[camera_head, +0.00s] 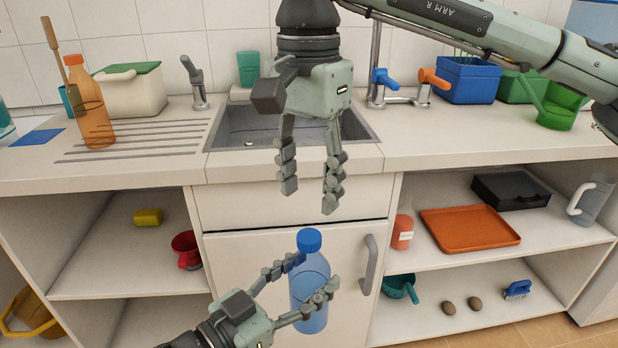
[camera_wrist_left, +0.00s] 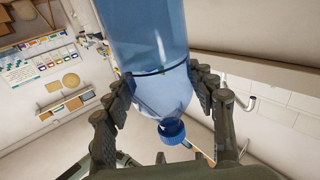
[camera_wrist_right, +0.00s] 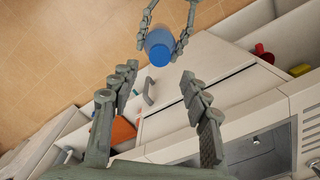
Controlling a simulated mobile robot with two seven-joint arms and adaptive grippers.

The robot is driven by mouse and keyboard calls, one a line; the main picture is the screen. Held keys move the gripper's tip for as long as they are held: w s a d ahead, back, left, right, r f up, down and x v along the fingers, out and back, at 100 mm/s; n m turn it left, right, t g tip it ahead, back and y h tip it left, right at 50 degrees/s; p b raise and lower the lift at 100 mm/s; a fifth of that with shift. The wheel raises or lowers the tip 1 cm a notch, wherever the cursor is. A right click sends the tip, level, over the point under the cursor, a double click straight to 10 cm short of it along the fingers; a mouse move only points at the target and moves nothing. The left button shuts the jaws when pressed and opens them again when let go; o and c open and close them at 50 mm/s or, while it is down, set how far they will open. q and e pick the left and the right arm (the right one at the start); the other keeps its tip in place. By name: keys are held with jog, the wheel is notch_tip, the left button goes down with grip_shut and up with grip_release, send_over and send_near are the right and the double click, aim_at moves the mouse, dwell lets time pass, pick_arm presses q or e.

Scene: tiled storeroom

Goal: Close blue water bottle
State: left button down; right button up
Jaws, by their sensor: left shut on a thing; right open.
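The blue water bottle (camera_head: 312,287) is translucent and stands upright in front of the sink cabinet door. Its darker blue cap (camera_head: 309,240) sits on top; I cannot tell how tightly. My left gripper (camera_head: 313,274) is shut around the bottle's body, which also shows in the left wrist view (camera_wrist_left: 150,40) with the cap (camera_wrist_left: 172,132). My right gripper (camera_head: 309,196) is open and empty, pointing down above the cap and apart from it. In the right wrist view the cap (camera_wrist_right: 160,55) appears beyond the open fingers (camera_wrist_right: 160,75).
The sink (camera_head: 240,125) and counter (camera_head: 450,140) are behind my right gripper. An orange bottle (camera_head: 93,115) stands on the counter at left. The cabinet handle (camera_head: 369,265) is right of the blue bottle. Shelves at right hold an orange tray (camera_head: 465,230) and a red-orange container (camera_head: 402,228).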

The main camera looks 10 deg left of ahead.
aim_at(309, 235)
notch_tip(309, 235, down, 8)
jog(key=shift+r, duration=0.2)
dwell(0.3)
grip_shut()
jog(key=m, duration=0.7)
jog(key=shift+m, duration=0.3)
jog(key=m, duration=0.7)
jog(key=shift+o, duration=0.6)
grip_release()
notch_tip(309, 235, up, 12)
